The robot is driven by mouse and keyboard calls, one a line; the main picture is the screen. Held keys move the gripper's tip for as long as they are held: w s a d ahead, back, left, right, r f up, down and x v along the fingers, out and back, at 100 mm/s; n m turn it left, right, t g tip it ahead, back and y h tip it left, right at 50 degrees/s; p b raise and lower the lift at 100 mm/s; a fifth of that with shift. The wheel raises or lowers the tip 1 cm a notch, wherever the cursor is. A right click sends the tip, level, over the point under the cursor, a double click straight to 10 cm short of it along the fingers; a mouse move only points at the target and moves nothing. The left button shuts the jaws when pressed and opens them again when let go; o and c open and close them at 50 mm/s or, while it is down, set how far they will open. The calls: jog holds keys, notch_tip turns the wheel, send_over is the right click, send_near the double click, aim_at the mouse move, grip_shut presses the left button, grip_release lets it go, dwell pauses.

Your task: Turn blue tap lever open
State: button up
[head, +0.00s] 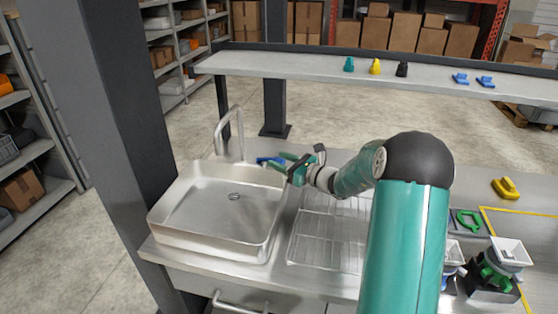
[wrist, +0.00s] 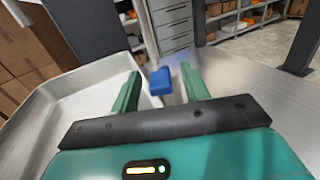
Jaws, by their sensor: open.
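The blue tap lever (head: 267,160) shows at the back right of the metal sink, beside the green fingers of my gripper (head: 283,161). In the wrist view the blue lever (wrist: 160,81) appears between the two fingertips of my gripper (wrist: 160,75), with a gap visible on each side. My gripper is open and holds nothing. The silver tap spout (head: 218,125) arches up behind the sink (head: 160,228). The lever's mount is mostly hidden, and I cannot tell whether the fingers touch the lever.
A wire drying rack (head: 325,235) lies right of the sink, under my arm. A raised shelf (head: 300,67) runs behind, holding small coloured items. A dark post (head: 100,100) stands at the left. Dispensers (head: 495,265) and a yellow part (head: 505,188) are at the right.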

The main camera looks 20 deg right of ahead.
jog(key=v, duration=1.2)
jog(key=shift+s+d, duration=0.1)
jog(key=shift+s, duration=0.2)
